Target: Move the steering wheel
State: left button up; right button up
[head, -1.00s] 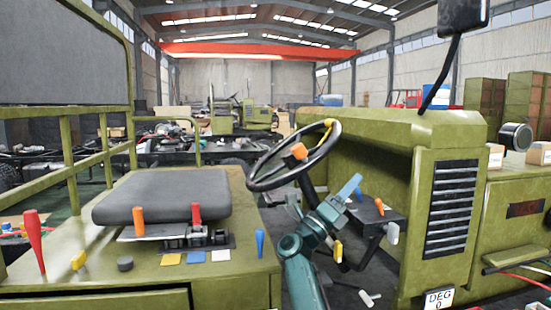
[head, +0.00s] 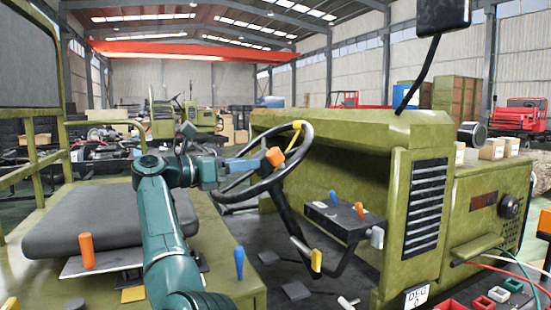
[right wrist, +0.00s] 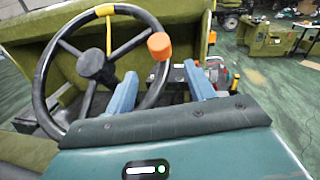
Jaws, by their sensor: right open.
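The black steering wheel (head: 303,149) stands tilted on its column in the head view, with a yellow band at the top of its rim and an orange knob (head: 275,157). My right gripper (head: 243,166) is at the wheel's left side, its blue fingers by the rim and knob. In the right wrist view the open fingers of the right gripper (right wrist: 161,88) are spread, and the right part of the steering wheel's rim (right wrist: 42,88) shows between them. I cannot tell whether the rim lies inside the jaws or just beyond. My left gripper is not in view.
A dark grey seat (head: 100,225) is left of the wheel. A black lever box (head: 345,222) and the green hood (head: 350,140) are to its right. An orange lever (head: 87,250) and a blue lever (head: 239,262) stand low in front.

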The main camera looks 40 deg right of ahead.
aim_at(284, 159)
jog(key=d, duration=0.3)
jog(key=s+d+p, duration=0.1)
jog(key=d, duration=0.2)
jog(key=d+p, duration=0.1)
jog(key=d, duration=0.3)
jog(key=shift+s+r, duration=0.1)
jog(key=shift+s, duration=0.3)
jog(key=shift+d+p, duration=0.3)
jog(key=shift+d, duration=0.4)
jog(key=shift+s, duration=0.1)
grip_shut()
